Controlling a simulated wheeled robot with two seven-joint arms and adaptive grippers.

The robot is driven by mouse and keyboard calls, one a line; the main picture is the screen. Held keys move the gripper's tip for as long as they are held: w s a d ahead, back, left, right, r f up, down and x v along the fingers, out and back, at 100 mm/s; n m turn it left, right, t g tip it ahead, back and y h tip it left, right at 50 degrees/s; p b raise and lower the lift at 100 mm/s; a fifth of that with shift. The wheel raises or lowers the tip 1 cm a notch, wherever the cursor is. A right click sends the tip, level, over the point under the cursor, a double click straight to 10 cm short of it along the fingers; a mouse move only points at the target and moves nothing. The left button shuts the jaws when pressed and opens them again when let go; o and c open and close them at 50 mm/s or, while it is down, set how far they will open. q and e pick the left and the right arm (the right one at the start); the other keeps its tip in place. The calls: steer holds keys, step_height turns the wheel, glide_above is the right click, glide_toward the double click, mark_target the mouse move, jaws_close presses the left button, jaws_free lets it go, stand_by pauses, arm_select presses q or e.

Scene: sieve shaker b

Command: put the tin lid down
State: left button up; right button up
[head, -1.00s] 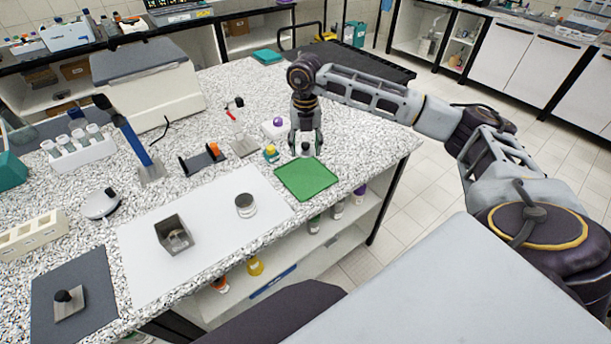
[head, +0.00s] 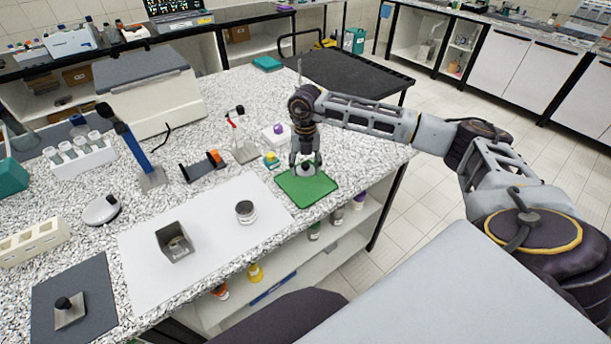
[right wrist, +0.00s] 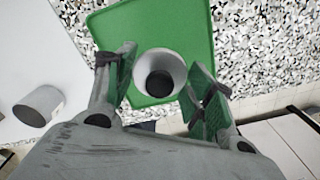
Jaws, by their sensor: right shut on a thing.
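My right gripper (head: 306,172) is low over the green mat (head: 308,193), its fingers pointing down. It is shut on the tin lid (right wrist: 161,70), a pale round piece with a dark round middle, seen between the green finger pads in the right wrist view. In the head view the lid is mostly hidden by the fingers. I cannot tell whether it touches the mat. The open grey tin (head: 246,212) stands upright on the white sheet, left of the mat. My left gripper is not in view.
A square metal box (head: 174,242) stands on the white sheet (head: 205,215). A plate with a black knob (head: 70,311) lies on the dark mat at lower left. A small yellow-and-teal item (head: 271,160) and a white block with a purple top (head: 277,133) stand close behind the green mat.

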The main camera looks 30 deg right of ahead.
mark_target(305, 182)
step_height(305, 182, down, 4)
steer(key=shift+f+p, duration=0.15)
steer(key=shift+p, duration=0.15)
steer(key=shift+f, duration=0.2)
steer(key=shift+f, duration=0.15)
steer(key=o, duration=0.7)
steer(key=shift+o, duration=0.2)
steer(key=shift+r, duration=0.25)
step_height(305, 182, up, 11)
steer(key=shift+r+b, duration=0.15)
steer(key=shift+b, duration=0.75)
steer(key=shift+r, duration=0.3)
